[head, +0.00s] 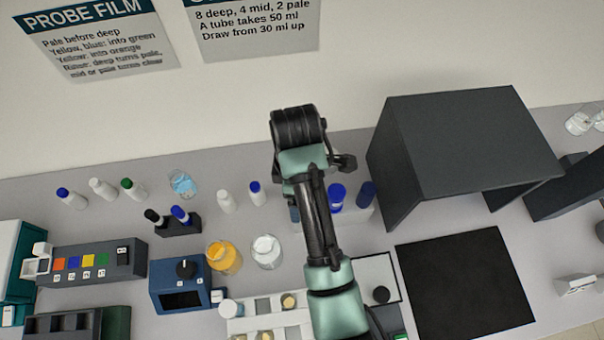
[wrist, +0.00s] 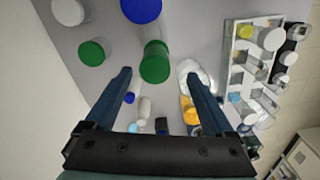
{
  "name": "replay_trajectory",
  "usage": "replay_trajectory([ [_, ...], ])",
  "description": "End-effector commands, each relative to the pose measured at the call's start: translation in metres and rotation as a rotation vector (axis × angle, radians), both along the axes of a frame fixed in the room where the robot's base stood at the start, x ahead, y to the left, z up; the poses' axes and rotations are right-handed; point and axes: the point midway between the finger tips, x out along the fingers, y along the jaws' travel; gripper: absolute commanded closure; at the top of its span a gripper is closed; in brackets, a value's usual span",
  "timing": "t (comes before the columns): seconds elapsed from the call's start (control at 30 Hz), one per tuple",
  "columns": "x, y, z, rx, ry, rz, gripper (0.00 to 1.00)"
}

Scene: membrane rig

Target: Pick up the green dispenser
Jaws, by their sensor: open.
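My gripper (wrist: 158,75) is open in the wrist view, with nothing held between its fingers. A green-capped dispenser (wrist: 155,62) shows between and just past the fingertips. A second green cap (wrist: 92,52) lies to the left, outside the left finger. The frames do not tell which one is meant. In the head view, my arm covers this area and hides both. Another green-capped bottle (head: 130,188) stands at the back left of the bench in the head view.
A tube rack (wrist: 243,70) lies to the right. An orange beaker (head: 224,257) and clear beaker (head: 266,252) are left of my arm. A dark hood (head: 460,145) stands right.

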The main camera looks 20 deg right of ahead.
Motion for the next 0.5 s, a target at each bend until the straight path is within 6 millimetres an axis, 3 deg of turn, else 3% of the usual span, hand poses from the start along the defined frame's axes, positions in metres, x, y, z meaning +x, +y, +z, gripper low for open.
replay_trajectory([
  [0.5,0.0,-0.012,-0.043,0.0,0.004,-0.003,0.12],
])
